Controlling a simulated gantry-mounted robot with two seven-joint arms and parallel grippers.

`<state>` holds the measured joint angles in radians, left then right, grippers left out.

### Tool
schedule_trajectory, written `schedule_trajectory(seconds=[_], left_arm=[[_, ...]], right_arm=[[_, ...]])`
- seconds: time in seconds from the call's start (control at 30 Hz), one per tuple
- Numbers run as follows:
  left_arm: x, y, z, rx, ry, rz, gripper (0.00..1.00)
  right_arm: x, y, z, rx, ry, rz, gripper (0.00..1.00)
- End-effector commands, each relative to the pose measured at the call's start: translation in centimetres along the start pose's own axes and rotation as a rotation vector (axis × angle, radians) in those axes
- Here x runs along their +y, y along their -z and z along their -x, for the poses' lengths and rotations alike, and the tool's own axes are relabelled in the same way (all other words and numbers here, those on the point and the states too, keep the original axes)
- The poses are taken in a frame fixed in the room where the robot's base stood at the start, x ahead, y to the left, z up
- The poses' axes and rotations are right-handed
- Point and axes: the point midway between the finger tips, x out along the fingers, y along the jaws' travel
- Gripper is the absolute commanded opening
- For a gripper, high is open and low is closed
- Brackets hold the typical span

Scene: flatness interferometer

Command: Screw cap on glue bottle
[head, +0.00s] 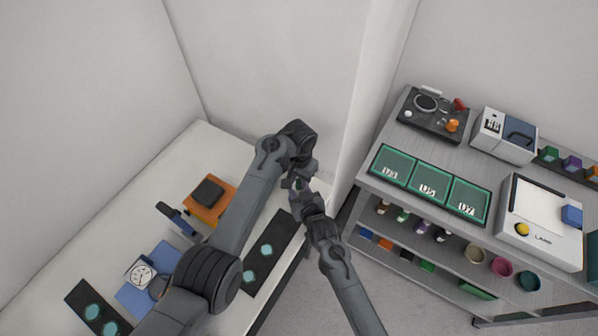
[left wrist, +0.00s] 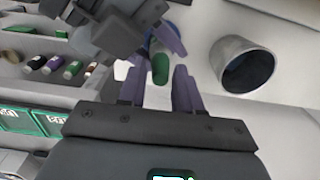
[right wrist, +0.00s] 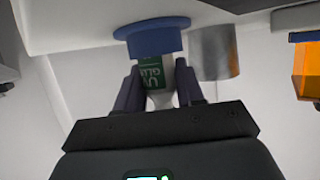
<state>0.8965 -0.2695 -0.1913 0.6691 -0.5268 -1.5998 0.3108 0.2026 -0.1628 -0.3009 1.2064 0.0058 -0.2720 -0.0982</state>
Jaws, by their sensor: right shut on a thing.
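The glue bottle (right wrist: 154,75), white with a green label, sits at the blue round holder (right wrist: 150,39) in the right wrist view, which looks upside down. My right gripper (right wrist: 160,92) is shut on the bottle, a finger on each side. In the left wrist view a green cylinder (left wrist: 160,68) shows beyond the fingers of my left gripper (left wrist: 157,90); I cannot tell whether it is the label or a cap. The left fingers are apart with a gap between them. In the head view both grippers meet at the table's right end, hiding the bottle.
A grey metal cylinder (left wrist: 243,66) stands close beside the holder. On the white table lie an orange block (head: 209,200), a dial gauge (head: 141,273) and a dark strip with round discs (head: 270,250). A shelf unit (head: 440,160) with green trays stands to the right.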

Motion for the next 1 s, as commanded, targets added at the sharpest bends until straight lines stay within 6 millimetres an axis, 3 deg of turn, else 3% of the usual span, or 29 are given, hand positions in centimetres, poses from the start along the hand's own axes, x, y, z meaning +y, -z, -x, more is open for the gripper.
schedule_trajectory(seconds=[0.2,0.53,0.57,0.77,1.0], left_arm=[[-0.1,0.0,-1.5,0.001,0.001,0.001,0.34],[-0.1,0.0,-1.7,0.001,0.001,0.001,0.34],[-0.1,0.0,-1.7,0.001,0.001,0.001,0.32],[-0.1,0.0,-1.7,0.001,0.001,0.001,0.01],[-0.1,0.0,-1.7,0.001,0.001,-0.008,0.00]], right_arm=[[0.0,0.0,0.0,0.000,0.000,0.000,0.00],[0.0,0.0,0.0,0.000,0.000,0.000,0.00],[0.0,0.0,0.0,0.000,0.000,0.000,0.00],[0.0,0.0,0.0,0.000,0.000,0.000,0.00],[0.0,0.0,0.0,0.000,0.000,0.000,0.00]])
